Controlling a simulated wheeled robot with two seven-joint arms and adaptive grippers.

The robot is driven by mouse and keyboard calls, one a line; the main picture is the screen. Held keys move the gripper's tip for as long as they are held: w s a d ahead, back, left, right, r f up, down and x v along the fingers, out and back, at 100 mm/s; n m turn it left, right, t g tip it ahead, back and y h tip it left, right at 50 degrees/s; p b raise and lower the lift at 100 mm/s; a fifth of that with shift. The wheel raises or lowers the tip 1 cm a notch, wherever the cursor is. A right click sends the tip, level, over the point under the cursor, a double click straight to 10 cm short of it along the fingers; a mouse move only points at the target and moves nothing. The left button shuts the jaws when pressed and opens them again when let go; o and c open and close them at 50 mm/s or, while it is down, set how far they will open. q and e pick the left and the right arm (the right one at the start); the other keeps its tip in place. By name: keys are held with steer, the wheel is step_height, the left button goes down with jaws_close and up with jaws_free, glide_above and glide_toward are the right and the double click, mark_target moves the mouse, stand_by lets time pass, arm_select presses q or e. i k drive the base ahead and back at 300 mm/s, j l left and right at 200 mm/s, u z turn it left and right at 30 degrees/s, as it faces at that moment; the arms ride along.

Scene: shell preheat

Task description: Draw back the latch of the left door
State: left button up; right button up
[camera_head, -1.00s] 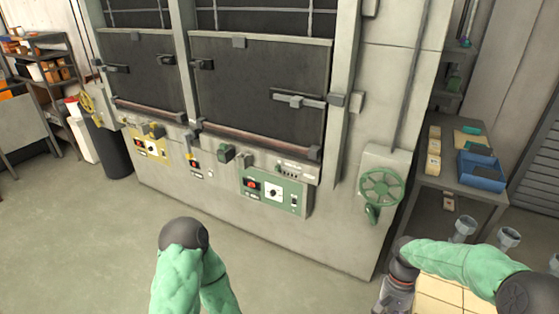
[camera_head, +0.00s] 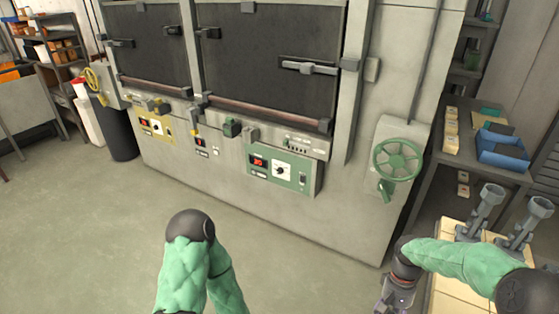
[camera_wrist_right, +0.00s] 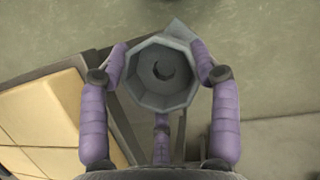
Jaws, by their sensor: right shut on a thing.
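The left door (camera_head: 152,62) is a dark panel at the upper left of the grey furnace in the head view. It has a dark latch (camera_head: 121,43) at its left edge and another small fitting (camera_head: 173,30) at its right edge. My left arm shows at the bottom centre, but its gripper is out of view. My right gripper (camera_head: 397,299) is low at the right, well away from the door. In the right wrist view its purple fingers (camera_wrist_right: 162,85) are shut around a grey octagonal shell (camera_wrist_right: 161,73) with a hollow mouth.
A right door (camera_head: 270,60) with a bar latch (camera_head: 310,67) sits beside the left one. Control panels and a green handwheel (camera_head: 396,159) stick out from the furnace. Other grey shells (camera_head: 486,208) stand on a tiled trolley at the right. The floor before the furnace is open.

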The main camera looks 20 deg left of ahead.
mark_target(111, 43)
steer(key=u, duration=1.1)
steer(key=l+u, duration=0.3)
steer(key=k+l+u, duration=0.1)
steer(key=l+u, duration=0.2)
steer(key=l, duration=0.15)
